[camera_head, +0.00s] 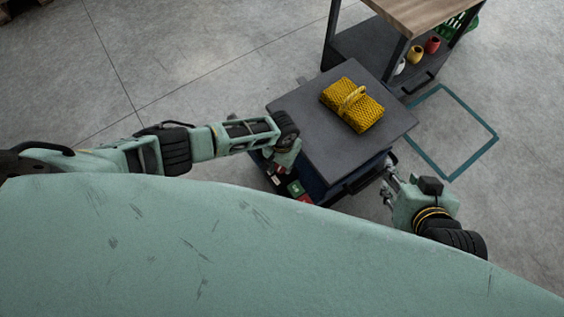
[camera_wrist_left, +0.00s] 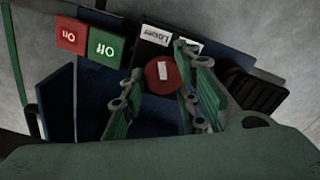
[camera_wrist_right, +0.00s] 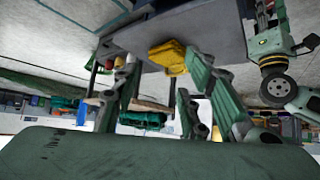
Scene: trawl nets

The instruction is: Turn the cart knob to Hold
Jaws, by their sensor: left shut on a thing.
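The cart (camera_head: 300,105) has a dark grey top and a blue body with a control panel on its near side. In the left wrist view a round red knob (camera_wrist_left: 152,82) with a white pointer mark sits on this panel. My left gripper (camera_wrist_left: 159,88) has its fingers on both sides of the knob and is shut on it. The white mark points roughly toward two white labels (camera_wrist_left: 187,46), whose upside-down words are hard to read. In the head view the left gripper (camera_head: 277,165) hides the knob. My right gripper (camera_head: 388,184) is open and empty beside the cart's right side.
A folded yellow net (camera_head: 352,104) rests on the cart top. A workbench (camera_head: 415,14) stands behind. A teal floor outline (camera_head: 470,157) surrounds clear floor at right.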

